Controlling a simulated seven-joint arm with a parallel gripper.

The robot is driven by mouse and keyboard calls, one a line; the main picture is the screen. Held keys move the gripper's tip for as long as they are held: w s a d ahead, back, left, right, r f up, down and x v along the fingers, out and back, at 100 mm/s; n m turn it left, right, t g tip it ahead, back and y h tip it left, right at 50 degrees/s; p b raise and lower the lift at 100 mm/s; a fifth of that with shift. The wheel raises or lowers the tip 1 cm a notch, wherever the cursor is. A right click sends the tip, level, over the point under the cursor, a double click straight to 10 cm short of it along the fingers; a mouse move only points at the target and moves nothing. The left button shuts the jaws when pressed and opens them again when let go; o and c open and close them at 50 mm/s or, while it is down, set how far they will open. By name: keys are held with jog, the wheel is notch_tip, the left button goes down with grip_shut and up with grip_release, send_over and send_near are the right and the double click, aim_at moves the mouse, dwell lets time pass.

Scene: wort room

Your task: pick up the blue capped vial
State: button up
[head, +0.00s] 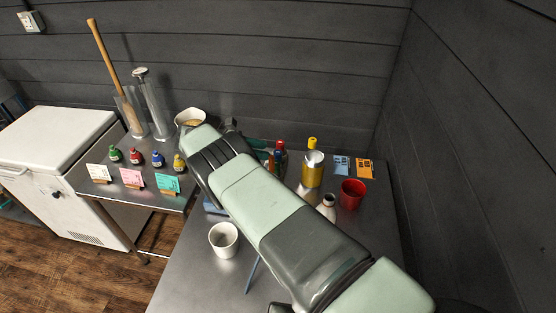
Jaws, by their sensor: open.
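A small blue-topped item (277,156), possibly the blue capped vial, stands among red and green items just behind my arm on the steel table (190,270). My arm hides its lower part, so I cannot tell its full shape. A small bottle with blue on it (157,159) stands on the left side table, in a row with green, red and yellow ones. My arm reaches from the lower right to the upper left across the table. My gripper's fingers are hidden behind the arm.
A white cup (223,239) stands left of my arm. A yellow can (312,171), a small white-necked bottle (327,203) and a red cup (352,194) stand right of it. The side table (150,196) carries cards, glass cylinders and a bowl (190,119). A dark wall closes the right side.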

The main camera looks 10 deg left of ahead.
aim_at(277, 152)
jog(key=x, duration=0.5)
grip_shut()
jog(key=shift+a, duration=0.1)
